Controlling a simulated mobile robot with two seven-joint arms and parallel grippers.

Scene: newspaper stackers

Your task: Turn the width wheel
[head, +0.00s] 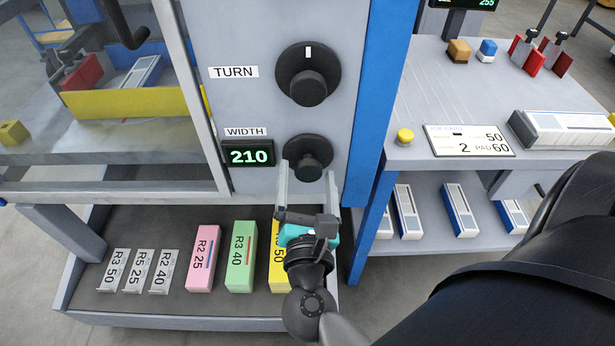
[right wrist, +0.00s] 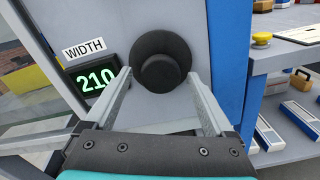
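The width wheel (head: 308,157) is a round black knob on the grey panel, under the WIDTH label (head: 246,132). The green display (head: 249,154) to its left reads 210. My right gripper (head: 308,170) is just in front of the wheel with its two fingers apart. In the right wrist view the wheel (right wrist: 161,72) shows between and beyond the open fingertips (right wrist: 160,80), with nothing held. Whether a finger touches the wheel cannot be told. My left gripper does not show.
The larger TURN knob (head: 308,74) sits above the wheel. A blue post (head: 381,90) stands to the right. Below is a tray (head: 160,322) with pink, green and yellow boxes and grey blocks. A shelf with a yellow button (head: 404,136) is at right.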

